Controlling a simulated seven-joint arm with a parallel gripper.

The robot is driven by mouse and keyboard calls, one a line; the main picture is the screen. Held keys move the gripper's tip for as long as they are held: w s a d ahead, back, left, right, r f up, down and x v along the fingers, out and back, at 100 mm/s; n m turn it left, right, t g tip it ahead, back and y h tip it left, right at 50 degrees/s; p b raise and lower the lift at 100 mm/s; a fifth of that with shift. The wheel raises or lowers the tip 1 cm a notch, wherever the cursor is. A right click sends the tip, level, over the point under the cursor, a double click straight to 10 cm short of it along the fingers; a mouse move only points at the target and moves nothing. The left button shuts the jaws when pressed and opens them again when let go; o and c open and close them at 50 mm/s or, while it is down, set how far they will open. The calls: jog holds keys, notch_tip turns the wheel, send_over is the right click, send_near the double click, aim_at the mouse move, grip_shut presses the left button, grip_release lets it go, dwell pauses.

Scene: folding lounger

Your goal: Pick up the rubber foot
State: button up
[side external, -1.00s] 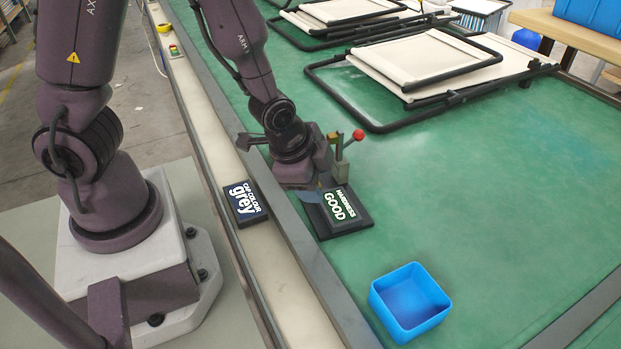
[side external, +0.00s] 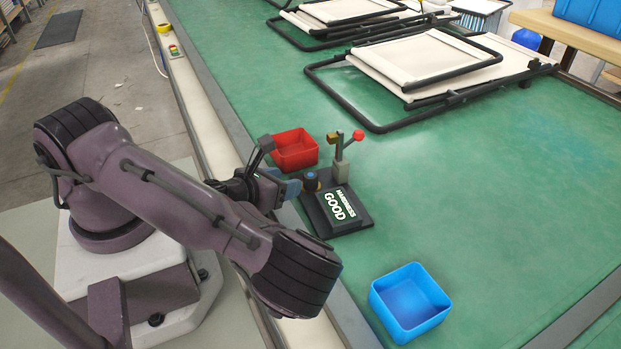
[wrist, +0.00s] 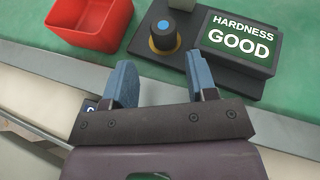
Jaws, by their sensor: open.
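The rubber foot appears to be the small dark round piece with a blue top (side external: 312,181), standing upright on the hardness tester (side external: 352,221) beside its display, which reads "HARDNESS GOOD". In the wrist view the foot (wrist: 164,42) is just beyond the gap between my fingers, with an orange-brown band low on it. My gripper (side external: 284,184) is level and points at the foot from the rail side. In the wrist view its two blue-grey fingers (wrist: 161,75) are apart with nothing between them. The foot's far side is hidden.
A red bin (side external: 294,149) stands behind the tester, left of the foot in the wrist view. The tester's post with a red-knobbed lever (side external: 342,158) rises close behind the foot. A blue bin (side external: 409,303) is in front. Folded loungers (side external: 430,65) lie farther back; green table between is clear.

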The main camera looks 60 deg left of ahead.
aim_at(308, 176)
jog(key=shift+m, duration=0.6)
jog(key=shift+w+h, duration=0.25)
jog(key=shift+h, duration=0.05)
jog(key=shift+x, duration=3.55)
jog(key=shift+d+r, duration=0.1)
jog(key=c, duration=0.7)
jog(key=shift+c, duration=0.3)
jog(key=shift+r, duration=0.15)
notch_tip(308, 176, up, 10)
jog(key=shift+f, duration=0.15)
